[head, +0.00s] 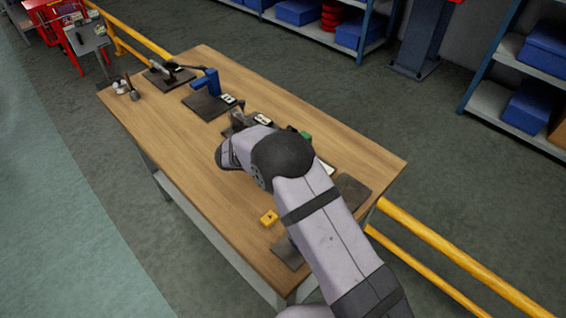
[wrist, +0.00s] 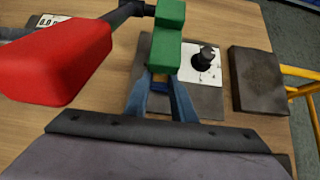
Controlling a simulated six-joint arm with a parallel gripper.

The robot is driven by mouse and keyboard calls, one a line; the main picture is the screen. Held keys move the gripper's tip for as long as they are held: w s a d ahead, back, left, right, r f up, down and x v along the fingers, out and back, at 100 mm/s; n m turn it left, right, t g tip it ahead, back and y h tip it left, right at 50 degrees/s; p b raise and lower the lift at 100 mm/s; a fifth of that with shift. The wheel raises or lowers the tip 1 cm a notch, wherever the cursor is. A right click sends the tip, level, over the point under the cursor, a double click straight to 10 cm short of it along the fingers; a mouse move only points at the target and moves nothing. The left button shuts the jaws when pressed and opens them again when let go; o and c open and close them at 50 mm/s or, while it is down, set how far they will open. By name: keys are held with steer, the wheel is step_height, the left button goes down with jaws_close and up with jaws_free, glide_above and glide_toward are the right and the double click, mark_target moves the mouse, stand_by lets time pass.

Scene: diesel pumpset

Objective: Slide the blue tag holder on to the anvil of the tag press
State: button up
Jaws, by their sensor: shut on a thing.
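In the wrist view my gripper (wrist: 160,78) reaches up from the bottom, with blue-grey fingers. It is shut on a brighter blue piece (wrist: 183,104), which looks like the blue tag holder and is mostly hidden by the fingers. A green press body (wrist: 168,40) stands directly beyond the fingertips and overlaps them in the picture. I cannot tell whether the holder touches it or is on its anvil. A dark lever with a large red grip (wrist: 58,58) extends left from near the green body. In the head view a bit of green (head: 304,135) shows behind my arm, which hides my gripper.
A white plate with a black knob (wrist: 206,55) is right of the green body. A dark block (wrist: 257,80) lies farther right.

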stand_by(0.3)
steer(key=o, duration=0.9)
steer(key=shift+a+r, duration=0.1)
steer(key=shift+p+v, duration=1.7)
steer(key=shift+v, duration=1.2)
steer(key=shift+r, duration=0.1)
step_height(320, 180, up, 15)
steer(key=s+a+p, duration=0.2)
steer(key=s+p, duration=0.1)
steer(key=p, duration=0.8)
steer(key=shift+a+p, duration=0.3)
steer(key=shift+a, duration=0.05)
